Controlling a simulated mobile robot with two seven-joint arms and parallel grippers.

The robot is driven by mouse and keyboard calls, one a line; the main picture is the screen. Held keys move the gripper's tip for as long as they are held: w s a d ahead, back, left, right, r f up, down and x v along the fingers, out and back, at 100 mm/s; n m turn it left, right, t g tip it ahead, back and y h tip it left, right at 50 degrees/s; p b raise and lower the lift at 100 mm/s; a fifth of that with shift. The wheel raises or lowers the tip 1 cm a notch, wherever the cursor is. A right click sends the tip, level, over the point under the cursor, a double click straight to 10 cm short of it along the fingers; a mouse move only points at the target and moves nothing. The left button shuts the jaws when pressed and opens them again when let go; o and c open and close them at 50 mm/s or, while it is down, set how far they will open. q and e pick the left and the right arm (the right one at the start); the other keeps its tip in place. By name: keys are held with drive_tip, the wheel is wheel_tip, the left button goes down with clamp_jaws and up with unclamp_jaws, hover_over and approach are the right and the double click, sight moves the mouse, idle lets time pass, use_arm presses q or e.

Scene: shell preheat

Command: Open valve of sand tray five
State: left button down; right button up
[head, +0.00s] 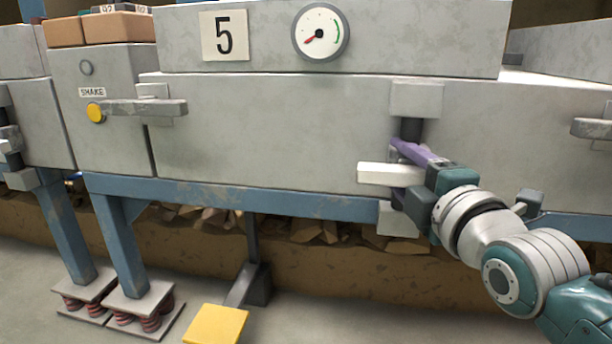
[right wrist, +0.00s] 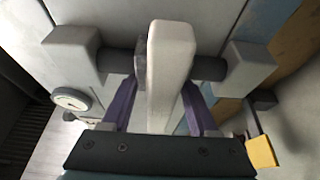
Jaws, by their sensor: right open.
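Sand tray five (head: 270,130) is the long grey box below the sign with a black 5 (head: 224,36). Its valve has a pale lever (head: 385,174) on a dark upright rod between an upper bracket (head: 416,98) and a lower bracket (head: 397,219). The lever sticks out level to the left in the head view. My right gripper (head: 400,166) is open, with its purple fingers around the lever. In the right wrist view the lever (right wrist: 170,70) stands between the two fingers, with gaps beside it. My left gripper is out of view.
A round gauge (head: 320,32) has its red needle at lower left. A grey lever (head: 140,107) and yellow button (head: 95,112) marked SHAKE are at left. A yellow pedal (head: 216,325) is on the floor below. A blue beam (head: 230,198) runs under the tray.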

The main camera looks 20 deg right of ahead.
drive_tip(key=shift+w, duration=0.15)
clamp_jaws()
idle(0.4)
idle(1.0)
